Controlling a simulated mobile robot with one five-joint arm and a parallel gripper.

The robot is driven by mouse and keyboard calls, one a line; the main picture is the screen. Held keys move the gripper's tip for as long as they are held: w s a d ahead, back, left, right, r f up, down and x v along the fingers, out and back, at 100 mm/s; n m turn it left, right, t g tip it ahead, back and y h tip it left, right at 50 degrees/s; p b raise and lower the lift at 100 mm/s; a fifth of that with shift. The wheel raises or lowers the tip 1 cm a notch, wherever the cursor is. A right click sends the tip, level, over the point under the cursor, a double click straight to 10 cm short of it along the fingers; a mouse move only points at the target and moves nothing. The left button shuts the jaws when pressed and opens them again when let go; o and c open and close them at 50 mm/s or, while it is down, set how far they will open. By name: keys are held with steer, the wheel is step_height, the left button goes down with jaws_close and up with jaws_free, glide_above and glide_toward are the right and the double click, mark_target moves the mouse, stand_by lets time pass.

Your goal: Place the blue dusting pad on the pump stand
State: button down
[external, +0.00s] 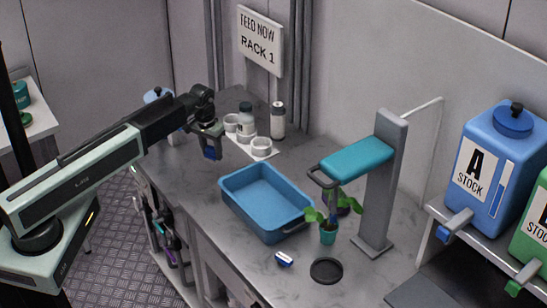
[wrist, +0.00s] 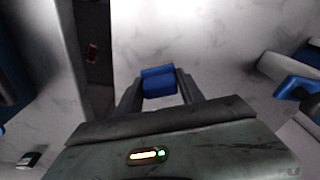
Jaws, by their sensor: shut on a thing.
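My gripper (external: 209,140) hangs over the left part of the counter, left of the white mat with cups. It is shut on a small blue block, the dusting pad (external: 211,153). In the wrist view the pad (wrist: 158,83) sits between the two dark fingers of my gripper (wrist: 159,78). The pad is above the counter, apart from other things. No thing is labelled as the pump stand. A grey upright stand (external: 384,195) with a teal arm and a dark ring rises at the right of the counter; I cannot tell if it is the pump stand.
A blue tray (external: 232,204) lies mid-counter. A potted plant (external: 328,236), a small blue-and-white item (external: 283,259) and a black disc (external: 326,270) are near the grey stand. Bottles and cups stand behind my gripper. A blue stock tank (external: 500,190) is at right.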

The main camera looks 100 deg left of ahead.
mark_target(213, 161)
steer(key=shift+f, duration=0.3)
step_height(213, 161, down, 4)
steer(key=b, duration=0.4)
steer(key=shift+f, duration=0.1)
steer(key=shift+r, duration=0.25)
steer(key=shift+f, duration=0.2)
steer(key=c, duration=0.7)
jaws_free()
steer(key=r+p, duration=0.4)
steer(key=d+r+p, duration=0.1)
steer(key=r+p, duration=0.7)
steer(key=shift+s+d+r+p, duration=0.2)
steer(key=shift+s+r+p, duration=0.05)
steer(key=shift+r+p, duration=0.1)
steer(key=shift+f, duration=0.2)
